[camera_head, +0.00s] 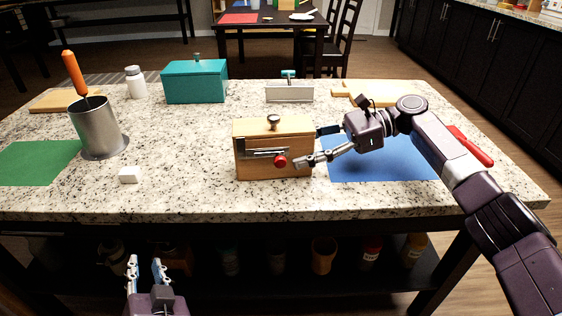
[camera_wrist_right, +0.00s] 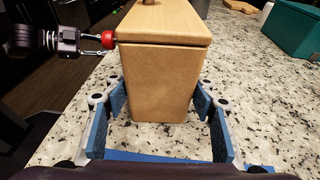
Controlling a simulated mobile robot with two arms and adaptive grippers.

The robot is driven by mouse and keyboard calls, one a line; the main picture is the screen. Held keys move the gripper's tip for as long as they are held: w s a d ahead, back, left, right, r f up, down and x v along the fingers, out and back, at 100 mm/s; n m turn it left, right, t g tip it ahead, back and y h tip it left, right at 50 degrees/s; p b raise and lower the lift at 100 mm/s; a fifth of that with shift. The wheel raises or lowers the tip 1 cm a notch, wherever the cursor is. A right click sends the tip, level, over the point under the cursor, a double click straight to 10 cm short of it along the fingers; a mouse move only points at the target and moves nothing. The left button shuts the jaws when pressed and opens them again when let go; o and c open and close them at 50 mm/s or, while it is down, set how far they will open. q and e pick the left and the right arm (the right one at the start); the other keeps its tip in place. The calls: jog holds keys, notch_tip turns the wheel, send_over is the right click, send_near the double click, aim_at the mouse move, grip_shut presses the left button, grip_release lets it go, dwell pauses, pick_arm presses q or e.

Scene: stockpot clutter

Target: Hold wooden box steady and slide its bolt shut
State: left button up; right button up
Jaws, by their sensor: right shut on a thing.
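The wooden box (camera_head: 252,137) stands upright on the counter with its lid down and a round knob on top. On its front face is a metal bolt (camera_head: 262,153) with a red knob (camera_head: 281,161) near the middle; how far the bolt reaches is hard to tell. The red knob (camera_wrist_right: 107,39) also juts out in the right wrist view. My right gripper (camera_head: 314,156) is shut on the right end of the box; its blue pads flank the box (camera_wrist_right: 160,85) in the wrist view. My left gripper (camera_head: 147,268) is open and empty, low in front of the counter, apart from the box.
A blue mat (camera_head: 375,165) lies under my right arm, with a red-handled tool (camera_head: 474,150) beyond. A small white block (camera_head: 130,175), a metal canister (camera_head: 95,125) and a green mat (camera_head: 38,163) are left. A teal box (camera_head: 195,82) stands behind.

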pick_arm(q)
notch_tip(320, 180, up, 7)
jog(key=w+d+t+y, duration=0.1)
jog(key=w+d+t, duration=0.1)
jog(key=t, duration=0.1)
jog(key=m+t+h, duration=0.6)
jog(key=m+h, duration=0.3)
jog(key=h, duration=0.3)
send_near(280, 165)
jog(key=x, duration=1)
jog(key=shift+w+d+r, duration=0.1)
jog(key=shift+w, duration=0.1)
jog(key=shift+c, duration=0.6)
grip_shut()
